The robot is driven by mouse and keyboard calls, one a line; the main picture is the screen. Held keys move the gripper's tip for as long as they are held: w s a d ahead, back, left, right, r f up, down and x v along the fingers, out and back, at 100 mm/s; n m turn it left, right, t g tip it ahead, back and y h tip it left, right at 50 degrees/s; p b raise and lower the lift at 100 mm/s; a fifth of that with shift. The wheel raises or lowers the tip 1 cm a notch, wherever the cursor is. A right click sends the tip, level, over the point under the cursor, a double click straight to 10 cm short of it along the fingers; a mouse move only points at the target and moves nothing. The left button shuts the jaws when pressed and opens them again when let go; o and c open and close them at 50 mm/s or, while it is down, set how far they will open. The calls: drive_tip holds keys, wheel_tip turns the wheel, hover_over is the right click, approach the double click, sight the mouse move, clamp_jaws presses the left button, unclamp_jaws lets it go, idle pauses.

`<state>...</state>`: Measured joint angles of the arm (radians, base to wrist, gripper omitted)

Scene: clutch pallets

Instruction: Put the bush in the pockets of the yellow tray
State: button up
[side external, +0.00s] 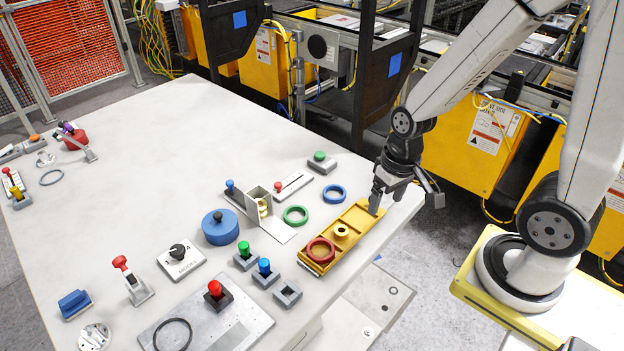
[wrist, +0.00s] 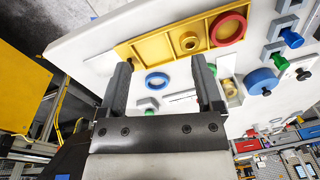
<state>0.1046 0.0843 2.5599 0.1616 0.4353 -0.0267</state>
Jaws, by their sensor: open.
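The yellow tray (side external: 325,257) lies near the table's right edge; it also shows at the top of the wrist view (wrist: 133,48). A gold-coloured flanged bush (side external: 341,232) stands upright in its middle part, also visible in the wrist view (wrist: 189,41). A red ring (side external: 320,250) lies at the tray's near end. The tray's far end looks empty. More gold bushes (side external: 263,207) sit in a grey upright holder (side external: 254,196), left of the tray. My gripper (side external: 375,203) points down at the tray's far end, open and empty; its two fingers are apart in the wrist view (wrist: 160,62).
A green ring (side external: 295,215) and a blue ring (side external: 334,193) lie beside the tray. A green-button box (side external: 321,162) stands behind. A blue round knob (side external: 220,227) and several button boxes stand left.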

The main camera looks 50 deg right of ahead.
drive_tip(key=w+n, duration=0.1)
drive_tip(key=a+r+t, duration=0.1)
drive_tip(key=w+r+n, duration=0.1)
drive_tip(key=shift+w+a+r+n+t+h, duration=0.25)
drive_tip(key=shift+w+n+t+h, duration=0.05)
drive_tip(key=shift+h, duration=0.1)
